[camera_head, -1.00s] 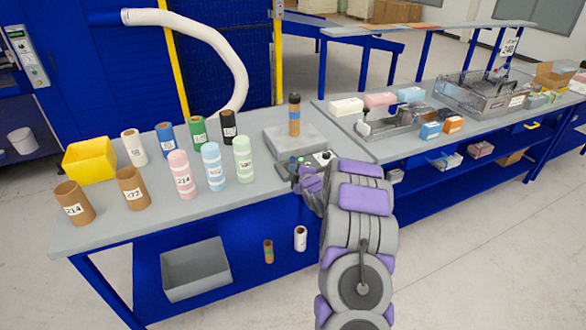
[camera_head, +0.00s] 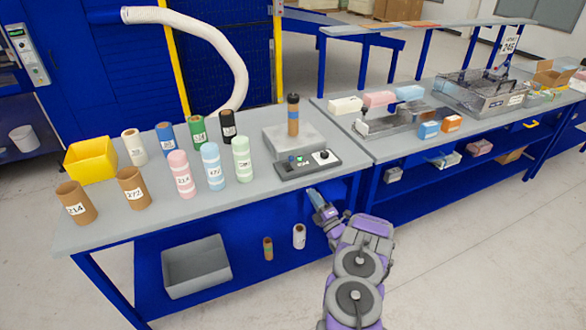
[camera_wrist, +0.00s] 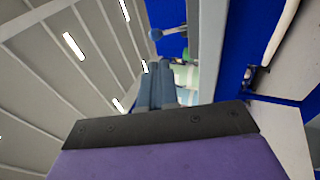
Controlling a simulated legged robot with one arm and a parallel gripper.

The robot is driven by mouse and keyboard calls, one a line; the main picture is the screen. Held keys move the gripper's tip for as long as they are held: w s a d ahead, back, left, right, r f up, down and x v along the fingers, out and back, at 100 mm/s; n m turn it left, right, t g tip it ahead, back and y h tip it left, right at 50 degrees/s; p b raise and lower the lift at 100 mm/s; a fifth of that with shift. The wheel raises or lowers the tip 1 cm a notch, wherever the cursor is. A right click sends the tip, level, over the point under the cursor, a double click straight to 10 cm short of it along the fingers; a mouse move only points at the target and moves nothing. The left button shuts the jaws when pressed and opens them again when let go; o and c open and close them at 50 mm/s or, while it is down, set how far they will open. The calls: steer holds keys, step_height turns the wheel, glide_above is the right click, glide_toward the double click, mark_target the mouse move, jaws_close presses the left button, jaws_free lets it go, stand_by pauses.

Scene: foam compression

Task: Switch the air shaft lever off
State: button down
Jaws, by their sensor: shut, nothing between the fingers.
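A dark control box (camera_head: 308,165) lies near the table's front edge, with small green and blue controls at its left and a round black knob on a white plate at its right. I cannot tell which of these is the air shaft lever, or its position. My gripper (camera_head: 316,196) is below and in front of the table edge, apart from the box. Its blue fingers (camera_wrist: 157,84) are together and empty in the wrist view.
A grey platform holding a brown roll with a dark top (camera_head: 293,115) stands behind the box. Several foam and cardboard rolls and a yellow bin (camera_head: 90,161) fill the left of the table (camera_head: 225,200). A grey bin (camera_head: 196,268) sits on the lower shelf.

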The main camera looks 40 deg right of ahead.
steer(key=shift+s+a+f, duration=0.1)
steer(key=shift+s+f, duration=0.1)
steer(key=shift+s, duration=0.3)
steer(key=shift+w, duration=0.1)
steer(key=shift+r+b+x, duration=0.1)
steer(key=shift+b+x, duration=0.85)
steer(key=shift+x, duration=2.5)
steer(key=shift+r+b+x, duration=0.15)
steer(key=shift+b+x, duration=0.75)
steer(key=shift+x, duration=2.6)
steer(key=shift+a+r, duration=0.1)
